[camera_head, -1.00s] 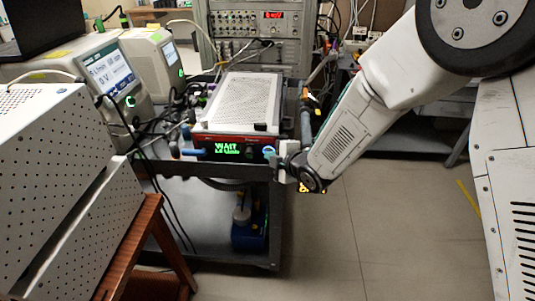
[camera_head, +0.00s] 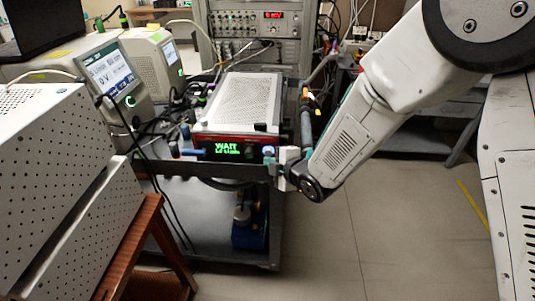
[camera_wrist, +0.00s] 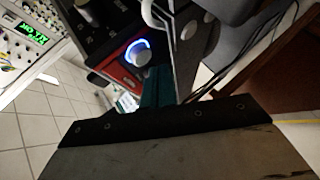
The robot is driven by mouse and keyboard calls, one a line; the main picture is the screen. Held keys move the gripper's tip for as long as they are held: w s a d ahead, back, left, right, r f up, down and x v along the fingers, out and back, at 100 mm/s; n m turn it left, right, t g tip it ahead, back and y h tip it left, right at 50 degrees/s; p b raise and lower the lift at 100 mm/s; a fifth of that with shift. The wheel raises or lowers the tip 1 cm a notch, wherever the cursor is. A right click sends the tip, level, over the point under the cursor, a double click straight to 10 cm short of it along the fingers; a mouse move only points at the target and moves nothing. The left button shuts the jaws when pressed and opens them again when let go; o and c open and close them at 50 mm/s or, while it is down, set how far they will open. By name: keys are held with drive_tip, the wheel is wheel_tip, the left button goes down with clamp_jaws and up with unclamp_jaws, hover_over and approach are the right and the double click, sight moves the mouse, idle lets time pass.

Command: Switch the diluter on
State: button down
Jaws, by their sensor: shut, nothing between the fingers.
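The red-fronted instrument (camera_head: 237,137), which looks like the diluter, sits on the cart with a perforated grey top. Its dark display shows green "WAIT" text. A round knob (camera_head: 268,151) is at the right end of its front. In the wrist view the knob (camera_wrist: 138,53) has a lit blue ring and a pale centre. My gripper (camera_head: 279,168) is just right of and below the knob, at the cart's front right corner. In the wrist view the teal fingertips (camera_wrist: 158,86) are together and empty, close to the knob; I cannot tell whether they touch it.
The cart's dark front rail (camera_head: 215,171) runs below the instrument, close to my gripper. Cables and tubes crowd its left side. A perforated white cabinet (camera_head: 60,165) stands on a wooden table at left. The floor (camera_head: 365,225) at right is clear.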

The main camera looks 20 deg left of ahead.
drive_tip(key=shift+s+d, duration=0.2)
drive_tip(key=shift+s, duration=0.6)
drive_tip(key=shift+s+d, duration=0.15)
drive_tip(key=shift+s, duration=0.6)
drive_tip(key=shift+s+d, duration=0.2)
drive_tip(key=shift+s, duration=0.6)
drive_tip(key=s+d+f+m+g+h, duration=0.2)
drive_tip(key=d+f+m+h, duration=0.1)
drive_tip(key=d+f, duration=0.15)
drive_tip(key=s+d+r+m+g+h, duration=0.2)
drive_tip(key=d+m+h, duration=0.35)
drive_tip(key=d, duration=0.45)
drive_tip(key=s+d+r+m, duration=0.5)
drive_tip(key=s+d+r, duration=0.1)
drive_tip(key=d+r, duration=0.2)
drive_tip(key=s+d+r+m+g+h, duration=0.1)
drive_tip(key=s+d+r+m, duration=0.5)
drive_tip(key=d, duration=0.5)
drive_tip(key=s+d+r+m+g+h, duration=0.1)
drive_tip(key=s+d+r+m, duration=0.4)
drive_tip(key=s+d+r, duration=0.3)
drive_tip(key=shift+s+d+r, duration=0.25)
drive_tip(key=shift+d+r, duration=0.65)
drive_tip(key=shift+r, duration=0.05)
